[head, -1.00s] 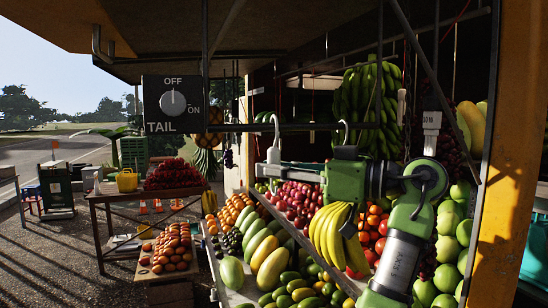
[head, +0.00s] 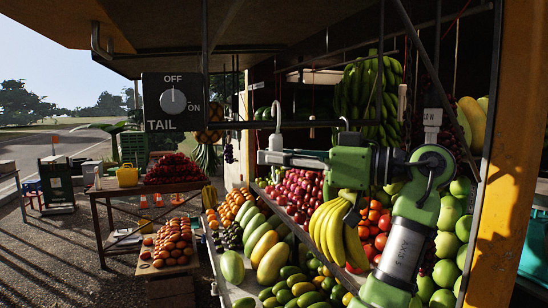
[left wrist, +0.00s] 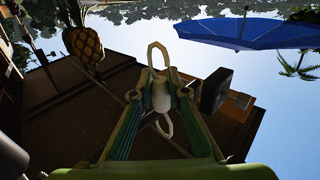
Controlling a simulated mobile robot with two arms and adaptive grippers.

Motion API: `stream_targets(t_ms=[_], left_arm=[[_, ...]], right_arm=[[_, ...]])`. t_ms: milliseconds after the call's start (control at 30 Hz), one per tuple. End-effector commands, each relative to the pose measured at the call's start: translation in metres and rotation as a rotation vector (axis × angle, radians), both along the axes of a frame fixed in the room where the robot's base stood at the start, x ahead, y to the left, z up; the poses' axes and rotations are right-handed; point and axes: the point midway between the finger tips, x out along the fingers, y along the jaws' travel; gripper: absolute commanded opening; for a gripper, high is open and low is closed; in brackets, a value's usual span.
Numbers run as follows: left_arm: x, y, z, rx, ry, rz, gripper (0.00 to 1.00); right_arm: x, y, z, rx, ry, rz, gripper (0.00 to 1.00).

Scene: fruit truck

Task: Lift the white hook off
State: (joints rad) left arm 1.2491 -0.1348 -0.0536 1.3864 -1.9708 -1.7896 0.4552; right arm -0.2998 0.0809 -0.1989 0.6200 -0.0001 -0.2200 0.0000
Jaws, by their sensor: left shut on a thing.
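The white hook (head: 277,122) is upright in the head view, its curved top above the dark horizontal bar (head: 320,125). My left gripper (head: 270,157) is shut on the hook's lower part from the right, just below the bar. In the left wrist view, the fingertips (left wrist: 160,97) close around the hook's white body (left wrist: 161,95). A pale loop (left wrist: 157,54) rises above the fingers and another shows below. I cannot tell whether the hook's curve still touches the bar. My right gripper is not identifiable in these views.
A second pale hook (head: 343,123) is on the bar to the right. Yellow bananas (head: 336,230) hang below my arm, in front of the fruit display (head: 238,292). A dark TAIL switch panel (head: 172,102) stands left.

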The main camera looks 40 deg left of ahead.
Motion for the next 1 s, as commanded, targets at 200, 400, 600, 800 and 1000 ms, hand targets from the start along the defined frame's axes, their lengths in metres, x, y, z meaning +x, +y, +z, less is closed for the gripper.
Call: stream_targets(t_ms=[200, 400, 600, 800, 1000], left_arm=[[-0.005, -0.010, -0.001, 0.000, -0.001, -0.001, 0.00], [-0.010, -0.019, 0.000, 0.001, -0.003, -0.001, 0.00], [-0.015, -0.028, 0.000, -0.001, -0.001, -0.001, 0.00], [-0.019, -0.037, 0.000, 0.001, -0.002, -0.001, 0.00], [-0.023, -0.043, 0.000, 0.000, -0.001, -0.001, 0.00]], right_arm=[[0.000, 0.002, -0.004, 0.002, 0.000, 0.000, 0.35], [0.000, 0.002, -0.007, 0.002, 0.000, 0.000, 0.35], [0.000, 0.002, -0.010, 0.002, 0.000, 0.000, 0.35], [-0.001, 0.002, -0.013, 0.003, 0.001, 0.000, 0.35], [0.000, 0.002, -0.014, 0.003, 0.001, 0.001, 0.35]])
